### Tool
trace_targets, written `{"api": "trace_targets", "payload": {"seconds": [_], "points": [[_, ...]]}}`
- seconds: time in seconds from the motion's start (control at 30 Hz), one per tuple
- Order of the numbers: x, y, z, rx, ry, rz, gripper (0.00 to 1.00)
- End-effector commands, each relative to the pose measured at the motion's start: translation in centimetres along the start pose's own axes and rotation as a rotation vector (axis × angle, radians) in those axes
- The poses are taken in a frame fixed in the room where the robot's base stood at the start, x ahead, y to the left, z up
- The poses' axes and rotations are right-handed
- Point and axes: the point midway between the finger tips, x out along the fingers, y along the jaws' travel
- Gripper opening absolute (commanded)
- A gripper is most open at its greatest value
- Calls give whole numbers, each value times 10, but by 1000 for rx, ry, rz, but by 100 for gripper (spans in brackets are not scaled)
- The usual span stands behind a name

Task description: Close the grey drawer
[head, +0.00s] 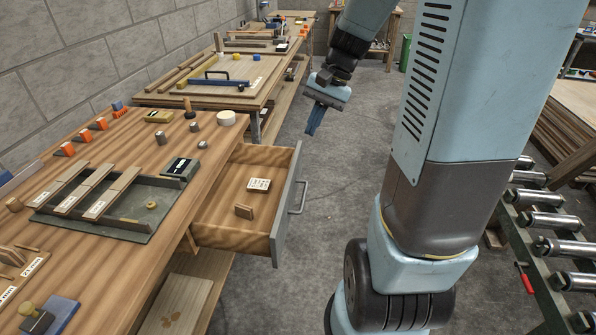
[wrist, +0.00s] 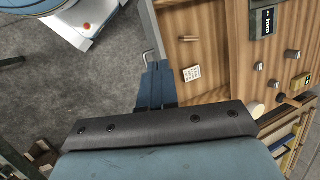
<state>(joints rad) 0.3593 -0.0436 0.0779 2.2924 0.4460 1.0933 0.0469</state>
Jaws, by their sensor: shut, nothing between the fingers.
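The grey drawer (head: 287,205) stands open, pulled out from the wooden workbench toward my body. Its front is grey with a bar handle (head: 298,192), and its inside is wood. A white printed card and a small wooden block lie in it. My gripper (head: 312,128) is shut and empty, beyond the drawer and above the floor, apart from the drawer front in the head view. In the wrist view my gripper's blue fingers (wrist: 156,82) are together, and the drawer's handle (wrist: 151,57) shows just past their tips. I cannot tell there whether they touch it.
The workbench top (head: 150,150) holds a grey tray (head: 110,222) with veneer strips, a black box (head: 181,168), metal cylinders and orange-and-grey pieces. A second bench (head: 215,98) stands behind. A roller conveyor (head: 545,220) is at the right. Grey floor lies free beside the drawer.

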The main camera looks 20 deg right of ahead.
Motion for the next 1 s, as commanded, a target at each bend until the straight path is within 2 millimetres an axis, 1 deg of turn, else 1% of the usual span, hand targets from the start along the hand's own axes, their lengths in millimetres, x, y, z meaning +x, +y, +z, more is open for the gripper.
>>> {"api": "trace_targets", "payload": {"seconds": [0.03, 0.1, 0.37, 0.57, 0.87, 1.0], "points": [[7, 3, -10, 38, -33, -19, 0], [14, 5, -23, 87, -74, -48, 0], [44, 19, -71, 273, -221, -169, 0], [68, 34, -107, 413, -328, -275, 0], [107, 66, -159, 623, -480, -455, 0], [126, 84, -182, 720, -547, -547, 0]]}}
